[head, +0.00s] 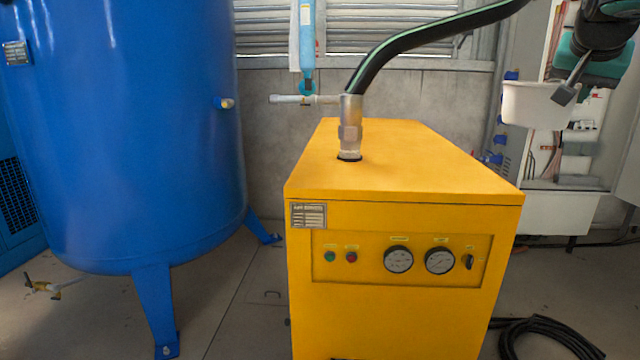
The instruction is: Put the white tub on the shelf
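The white tub (530,106) is at the upper right, held up in the air in front of the open grey cabinet. My gripper (568,88) comes down from the top right corner, with one dark finger lying against the outside of the tub's wall near its right end. The other finger is hidden, seemingly behind the tub's rim, and the gripper looks shut on that wall. The tub is roughly upright. I cannot make out a shelf for certain in this view.
A yellow machine (400,165) with gauges stands in the middle, a black hose (430,38) rising from its top. A big blue tank (130,130) stands at left. An open cabinet (560,212) with wiring is behind the tub. A coiled black hose (545,328) lies on the floor.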

